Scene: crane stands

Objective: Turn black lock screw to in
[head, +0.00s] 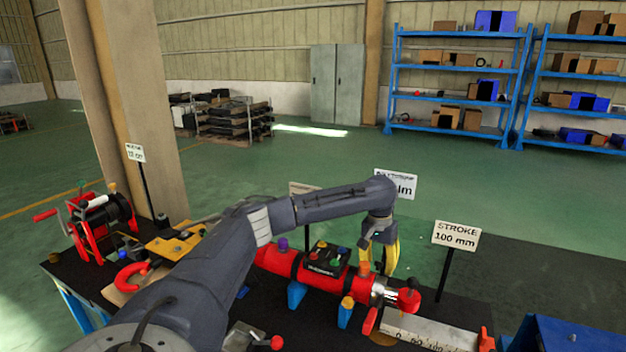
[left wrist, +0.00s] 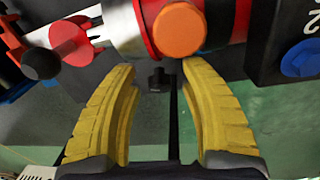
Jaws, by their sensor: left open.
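A small black knob (left wrist: 158,81), which looks like the lock screw, shows in the left wrist view just below the red and silver cylinder. The cylinder (head: 278,261) lies on the black bench in the head view; the knob cannot be made out there. My left gripper (head: 377,266) is over the cylinder's right end, beside an orange knob (head: 365,268). In the left wrist view its yellow fingers (left wrist: 159,70) are open, one on each side of the black knob, with visible gaps. The orange knob (left wrist: 180,29) is just beyond the fingertips. My right gripper is not seen.
A red ball handle (head: 408,300) and a white scale bar (head: 430,331) are right of the cylinder. A "STROKE 100 mm" sign (head: 456,235) stands behind. A red winch (head: 95,222) is at the left. A block with coloured buttons (head: 325,262) is on the cylinder.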

